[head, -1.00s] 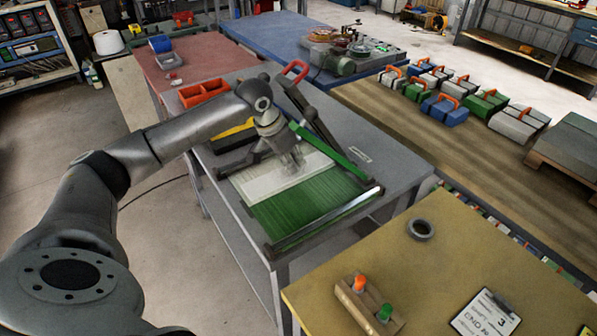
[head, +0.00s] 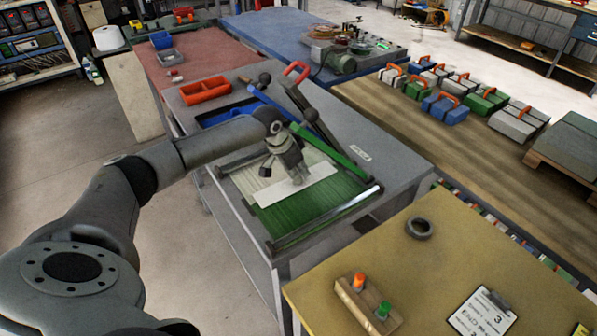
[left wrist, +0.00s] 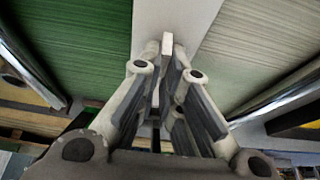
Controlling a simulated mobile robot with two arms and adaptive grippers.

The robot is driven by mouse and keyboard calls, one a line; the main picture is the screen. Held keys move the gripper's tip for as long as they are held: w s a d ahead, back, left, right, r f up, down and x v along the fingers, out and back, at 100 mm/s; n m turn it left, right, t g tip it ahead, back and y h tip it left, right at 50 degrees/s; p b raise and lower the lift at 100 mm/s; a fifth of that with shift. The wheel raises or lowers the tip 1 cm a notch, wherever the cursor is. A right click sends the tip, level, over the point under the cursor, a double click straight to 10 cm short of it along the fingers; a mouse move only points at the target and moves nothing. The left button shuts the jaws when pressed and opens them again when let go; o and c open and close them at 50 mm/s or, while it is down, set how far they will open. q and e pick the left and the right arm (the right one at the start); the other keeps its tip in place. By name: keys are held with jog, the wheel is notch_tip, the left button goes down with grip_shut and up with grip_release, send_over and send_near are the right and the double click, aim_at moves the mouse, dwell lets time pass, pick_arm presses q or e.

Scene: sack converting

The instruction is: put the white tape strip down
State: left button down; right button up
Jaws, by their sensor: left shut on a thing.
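The white tape strip (head: 316,182) is a flat pale band over the line between the green woven sheet (head: 302,217) and the pale woven sheet (head: 245,181). My left gripper (head: 298,179) points down at the strip's middle and is shut on it, hiding part of it. In the left wrist view the strip (left wrist: 180,18) runs up from between my fingertips (left wrist: 167,52), with green on one side and pale on the other. The strip is at or just above the sheets; I cannot tell whether it touches them all along. My right gripper is not in view.
A metal bar (head: 326,218) crosses the front of the sheets. A lever with a red handle (head: 296,70) stands behind. An orange tray (head: 205,90) lies at the back left. A tape roll (head: 419,228) and a wooden holder (head: 367,304) stand on the yellow table.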

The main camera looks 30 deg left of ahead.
pick_arm(q)
jog(key=shift+f, duration=0.1)
jog(key=c, duration=1.6)
grip_release()
jog(key=b+v, duration=0.1)
jog(key=v, duration=1.1)
